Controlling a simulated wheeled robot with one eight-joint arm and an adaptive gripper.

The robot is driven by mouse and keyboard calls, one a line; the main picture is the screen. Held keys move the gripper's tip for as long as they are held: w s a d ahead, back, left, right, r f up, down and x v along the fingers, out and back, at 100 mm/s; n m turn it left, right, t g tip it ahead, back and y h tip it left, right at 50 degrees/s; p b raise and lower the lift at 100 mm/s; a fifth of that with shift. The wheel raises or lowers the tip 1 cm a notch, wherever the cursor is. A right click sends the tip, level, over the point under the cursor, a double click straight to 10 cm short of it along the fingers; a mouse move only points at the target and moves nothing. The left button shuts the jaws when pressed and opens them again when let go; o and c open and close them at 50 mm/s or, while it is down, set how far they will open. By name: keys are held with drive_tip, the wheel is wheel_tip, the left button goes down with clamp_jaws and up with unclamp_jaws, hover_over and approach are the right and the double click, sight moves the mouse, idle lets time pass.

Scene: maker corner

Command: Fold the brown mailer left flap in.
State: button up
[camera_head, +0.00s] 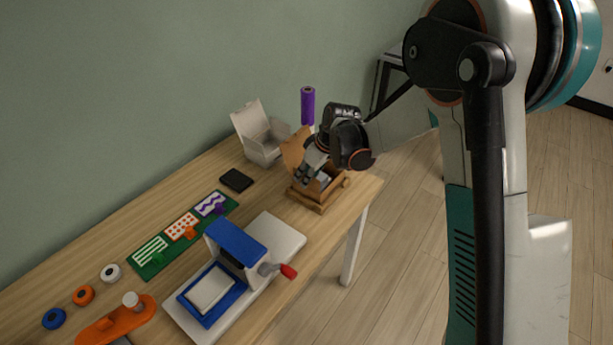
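The brown mailer (295,152) stands open near the far right end of the table, with a raised brown panel at its left and a lower box body under my gripper. My gripper (306,176) is over the mailer, with its fingertips pointing down at its left part. The fingers and wrist hide much of the mailer's inside and flaps. I cannot tell whether the fingers touch a flap, or whether they are open or shut.
A white open box (262,146) stands behind the mailer at left, with a purple roll (307,106) behind. A black pad (236,180), a green stencil board (150,258) and a blue-white press (236,245) with a red-tipped handle lie nearer. The table (200,165) has free room along its back.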

clamp_jaws()
drive_tip(key=shift+w+d, duration=0.1)
drive_tip(key=g, duration=0.1)
drive_tip(key=y, duration=0.1)
drive_tip(key=w+g+y, duration=0.1)
drive_tip(key=shift+d+f+m+g+b, duration=0.25)
drive_tip(key=shift+d+m+g+b, duration=0.05)
drive_tip(key=shift+d+m, duration=0.1)
drive_tip(key=shift+w+d+f+m+g+y+b, duration=0.2)
drive_tip(key=shift+g+y+b, duration=0.1)
drive_tip(key=shift+g+y, duration=0.3)
drive_tip(key=shift+w+d+f+m+g+y+b, duration=0.15)
drive_tip(key=shift+w+g+y+b, duration=0.1)
drive_tip(key=shift+g+y+b, duration=0.25)
drive_tip(key=shift+w+d+f+m+g+y+b, duration=0.2)
drive_tip(key=shift+g+y, duration=0.3)
drive_tip(key=shift+g, duration=0.2)
unclamp_jaws()
